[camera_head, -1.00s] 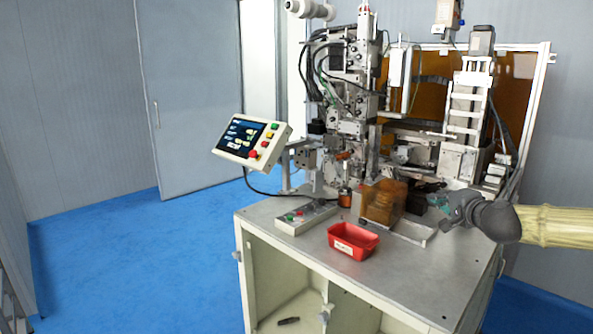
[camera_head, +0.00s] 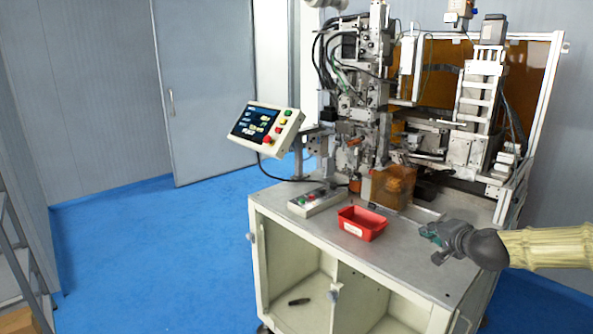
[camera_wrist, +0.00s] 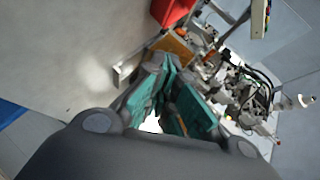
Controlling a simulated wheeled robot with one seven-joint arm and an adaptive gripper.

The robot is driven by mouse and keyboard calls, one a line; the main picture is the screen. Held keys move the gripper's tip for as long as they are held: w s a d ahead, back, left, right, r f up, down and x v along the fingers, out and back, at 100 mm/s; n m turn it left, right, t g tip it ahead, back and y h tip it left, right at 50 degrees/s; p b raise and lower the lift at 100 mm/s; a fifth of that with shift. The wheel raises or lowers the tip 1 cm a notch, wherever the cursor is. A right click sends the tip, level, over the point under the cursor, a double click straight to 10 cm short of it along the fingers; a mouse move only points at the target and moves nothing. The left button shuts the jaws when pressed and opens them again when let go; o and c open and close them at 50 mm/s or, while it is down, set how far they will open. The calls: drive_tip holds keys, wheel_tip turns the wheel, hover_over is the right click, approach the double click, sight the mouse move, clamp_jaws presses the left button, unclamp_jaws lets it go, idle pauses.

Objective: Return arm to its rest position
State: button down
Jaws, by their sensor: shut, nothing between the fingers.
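My gripper (camera_head: 431,238) is at the right in the head view, above the right front part of the machine's table top (camera_head: 425,268). It points left, and my forearm runs off the right edge. The wrist view shows the gripper's teal-padded fingers (camera_wrist: 172,95) close together with nothing held between them. The coil winding machine (camera_head: 365,110) stands on the table behind the gripper. A red bin (camera_head: 362,223) sits on the table left of the gripper, apart from it. The bin also shows at the top of the wrist view (camera_wrist: 172,10).
A control screen panel (camera_head: 265,128) juts out at the machine's left. A button box (camera_head: 317,201) lies on the table near an amber guard (camera_head: 392,187). The cabinet below is open, with a small dark object (camera_head: 299,301) inside. Blue floor (camera_head: 150,245) is free at left. Shelving (camera_head: 20,255) stands far left.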

drive_tip(key=s+a+f+n+g, duration=0.2)
drive_tip(key=s+a+f, duration=0.35)
drive_tip(key=f, duration=0.35)
drive_tip(key=s+a+f+n+g, duration=0.2)
drive_tip(key=s+a+f, duration=0.3)
drive_tip(key=f, duration=0.5)
drive_tip(key=s+a+f+n+g, duration=0.2)
drive_tip(key=s+f, duration=0.5)
drive_tip(key=s+a+f+n+g, duration=0.1)
drive_tip(key=s+a+f+g, duration=0.15)
drive_tip(key=s+f, duration=0.45)
drive_tip(key=s+f+n+g+h, duration=0.1)
drive_tip(key=s+f, duration=0.5)
drive_tip(key=s, duration=0.8)
drive_tip(key=s+f+n+g, duration=0.4)
drive_tip(key=s+f, duration=0.2)
drive_tip(key=s, duration=0.9)
drive_tip(key=shift+h, duration=0.4)
drive_tip(key=shift+s, duration=0.15)
